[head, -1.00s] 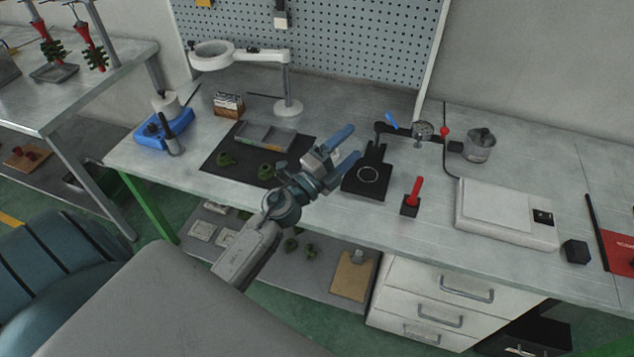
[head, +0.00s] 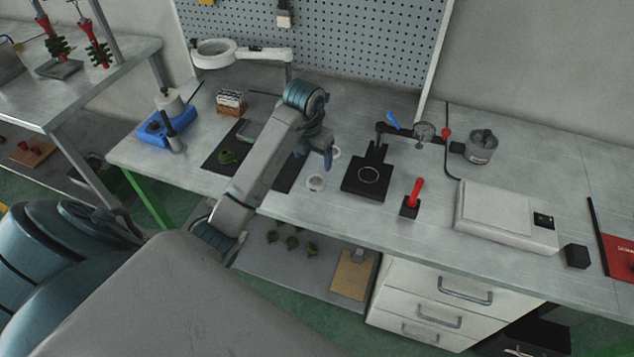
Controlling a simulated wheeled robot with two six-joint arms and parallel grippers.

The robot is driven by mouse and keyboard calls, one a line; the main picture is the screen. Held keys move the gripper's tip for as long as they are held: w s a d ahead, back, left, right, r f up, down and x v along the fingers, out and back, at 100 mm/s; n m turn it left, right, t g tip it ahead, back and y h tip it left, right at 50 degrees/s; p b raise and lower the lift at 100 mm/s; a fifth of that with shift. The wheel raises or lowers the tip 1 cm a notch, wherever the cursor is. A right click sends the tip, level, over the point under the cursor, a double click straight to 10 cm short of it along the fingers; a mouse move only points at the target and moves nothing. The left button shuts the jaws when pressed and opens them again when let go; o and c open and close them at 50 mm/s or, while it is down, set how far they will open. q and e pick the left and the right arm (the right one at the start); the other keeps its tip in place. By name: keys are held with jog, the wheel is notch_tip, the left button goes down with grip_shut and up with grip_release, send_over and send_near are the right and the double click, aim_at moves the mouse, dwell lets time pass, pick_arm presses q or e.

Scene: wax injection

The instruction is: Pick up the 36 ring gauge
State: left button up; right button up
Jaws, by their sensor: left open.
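Two small pale rings lie on the bench just right of the black mat. The nearer ring (head: 316,183) is in plain view, and the farther ring (head: 336,153) is partly covered by my left gripper. No number can be read on either, so I cannot tell which is the 36 ring gauge. My left gripper (head: 327,160) points down over the bench beside the farther ring, open and seen nearly edge-on. No ring shows between its fingers. My right gripper is not in view.
Right of the rings stands a black plate stand (head: 366,187) with a thin circle on it and a dial arm above. A red-handled tool (head: 414,192) is beside it. My left arm hides much of the black mat (head: 212,158). A magnifier lamp (head: 215,53) stands behind.

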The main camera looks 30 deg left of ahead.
pick_arm(q)
jog(key=f+b, duration=0.1)
jog(key=b, duration=0.3)
send_near(316, 179)
jog(key=shift+s+d+f, duration=0.2)
jog(key=shift+s+f, duration=0.15)
jog(key=shift+f, duration=0.2)
jog(key=shift+s+d+f, duration=0.2)
jog(key=shift+s+f, duration=0.1)
jog(key=shift+f, duration=0.25)
jog(key=shift+w+f+p, duration=0.15)
jog(key=shift+f+p, duration=0.25)
jog(key=shift+f, duration=0.05)
jog(key=f, duration=0.1)
jog(key=f+p, duration=0.1)
jog(key=f, duration=0.1)
jog(key=shift+w+d+f, duration=0.1)
jog(key=shift+w+f, duration=0.15)
jog(key=shift+w, duration=0.05)
jog(key=shift+f, duration=0.45)
jog(key=shift+c, duration=0.4)
jog(key=c, duration=1.1)
